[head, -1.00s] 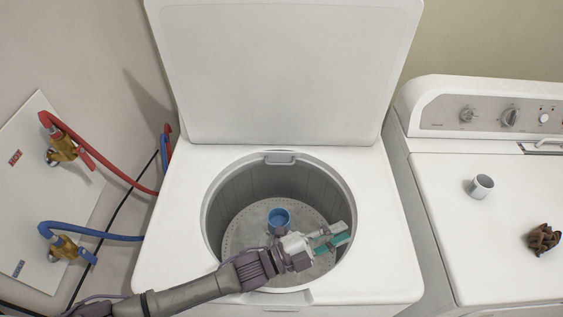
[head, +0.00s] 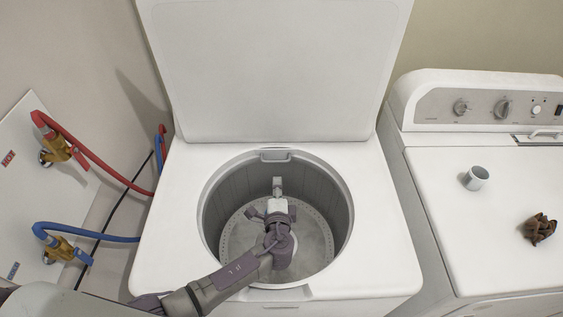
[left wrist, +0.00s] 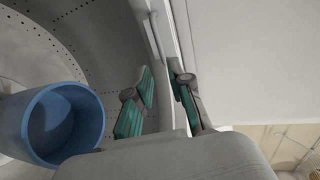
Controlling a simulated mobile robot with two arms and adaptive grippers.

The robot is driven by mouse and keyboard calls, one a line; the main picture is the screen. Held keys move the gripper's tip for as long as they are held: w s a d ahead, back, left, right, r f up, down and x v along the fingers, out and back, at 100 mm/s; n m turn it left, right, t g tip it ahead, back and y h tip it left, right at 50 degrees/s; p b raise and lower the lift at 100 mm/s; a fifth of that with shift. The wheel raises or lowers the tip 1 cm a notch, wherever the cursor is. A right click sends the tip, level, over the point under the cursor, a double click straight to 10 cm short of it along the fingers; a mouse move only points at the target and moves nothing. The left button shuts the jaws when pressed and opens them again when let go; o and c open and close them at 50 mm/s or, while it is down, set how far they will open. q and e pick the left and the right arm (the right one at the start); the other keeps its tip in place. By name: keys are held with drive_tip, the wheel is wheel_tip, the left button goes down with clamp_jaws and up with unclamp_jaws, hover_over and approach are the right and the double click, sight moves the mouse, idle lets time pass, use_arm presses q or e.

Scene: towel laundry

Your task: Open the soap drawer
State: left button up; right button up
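A small light tab with a recess, which looks like the soap drawer (head: 275,156), sits at the back rim of the washer's round opening. It seems closed. My left gripper (head: 278,184) reaches over the tub, pointing to the back, just in front of and below this tab in the head view. In the left wrist view its two green-padded fingers (left wrist: 158,92) are apart with nothing between them, and a pale ledge, perhaps the drawer front (left wrist: 155,38), lies just beyond the tips. Contact is not visible. My right gripper is out of view.
The washer (head: 165,215) has its lid (head: 275,70) raised behind the opening. A dryer (head: 500,245) at the right bears a grey cup (head: 475,178) and a brown crumpled thing (head: 540,229). Hoses run along the left wall.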

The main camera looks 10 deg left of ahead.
sight(277, 161)
use_arm(q)
drive_tip(key=b+x, duration=0.5)
drive_tip(key=x, duration=0.6)
drive_tip(key=shift+w+f, duration=0.2)
drive_tip(key=shift+f, duration=0.05)
drive_tip(key=shift+w+b, duration=0.35)
drive_tip(key=shift+w, duration=0.3)
clamp_jaws()
drive_tip(key=shift+s+a, duration=0.1)
